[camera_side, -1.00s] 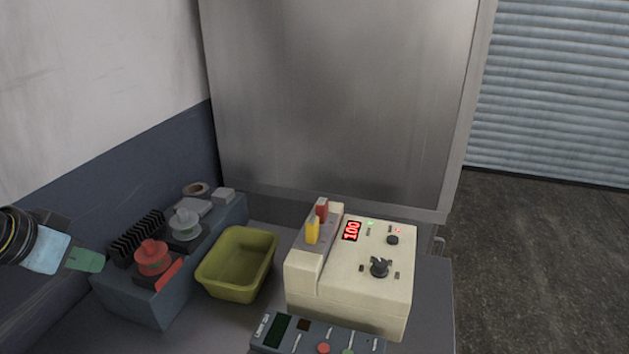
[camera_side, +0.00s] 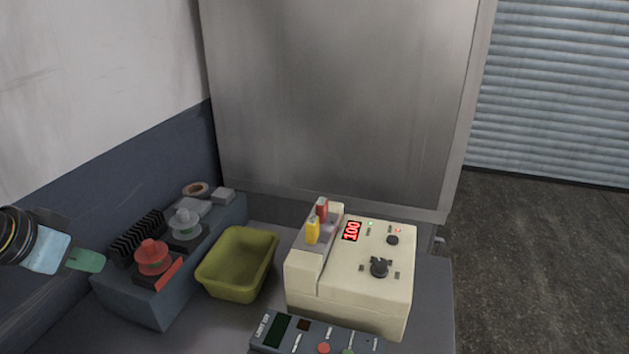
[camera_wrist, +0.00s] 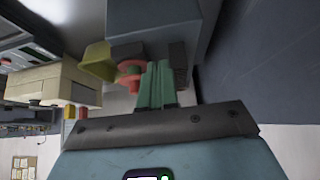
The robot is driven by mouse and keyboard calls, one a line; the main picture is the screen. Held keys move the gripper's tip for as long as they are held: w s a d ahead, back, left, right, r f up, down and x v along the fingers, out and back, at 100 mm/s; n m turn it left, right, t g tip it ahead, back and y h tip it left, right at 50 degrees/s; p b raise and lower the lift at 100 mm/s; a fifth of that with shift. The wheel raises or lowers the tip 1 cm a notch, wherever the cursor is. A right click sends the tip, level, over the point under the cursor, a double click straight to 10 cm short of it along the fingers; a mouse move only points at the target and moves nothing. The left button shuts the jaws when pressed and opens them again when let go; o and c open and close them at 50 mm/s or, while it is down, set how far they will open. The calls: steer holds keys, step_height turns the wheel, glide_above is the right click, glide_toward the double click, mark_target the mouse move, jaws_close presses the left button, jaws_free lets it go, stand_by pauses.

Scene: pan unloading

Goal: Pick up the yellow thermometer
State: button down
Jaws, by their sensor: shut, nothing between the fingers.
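The yellow thermometer (camera_side: 312,231) stands upright in the grey top strip of the cream machine, in front of a red one (camera_side: 321,208). In the wrist view the yellow thermometer (camera_wrist: 70,112) shows small at the left, beside the cream machine. My gripper (camera_side: 98,262) is at the left edge of the side view, well away from the thermometer, with the yellow-green bin and the blue-grey block between them. Its green fingers (camera_wrist: 156,82) are together and empty in the wrist view.
The yellow-green bin (camera_side: 237,264) stands left of the cream machine (camera_side: 350,290). The blue-grey block (camera_side: 150,305) carries a red knobbed piece (camera_side: 152,257), a grey knobbed piece (camera_side: 185,225) and a black ribbed rack (camera_side: 137,238). A grey control panel (camera_side: 315,335) lies in front.

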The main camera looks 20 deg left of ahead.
steer(key=c, duration=1)
jaws_free()
steer(key=shift+o, duration=0.2)
steer(key=shift+g, duration=0.5)
steer(key=w+d+r, duration=0.2)
steer(key=w+r, duration=0.1)
steer(key=w+d+r, duration=0.3)
steer(key=shift+d+r, duration=0.1)
steer(key=shift+d, duration=0.15)
steer(key=w+d+r, duration=0.4)
steer(key=w+d, duration=0.1)
steer(key=d, duration=0.2)
steer(key=g, duration=0.2)
glide_toward(312, 220)
steer(key=x, duration=0.5)
steer(key=shift+w+d, duration=0.15)
steer(key=shift+x, duration=2.75)
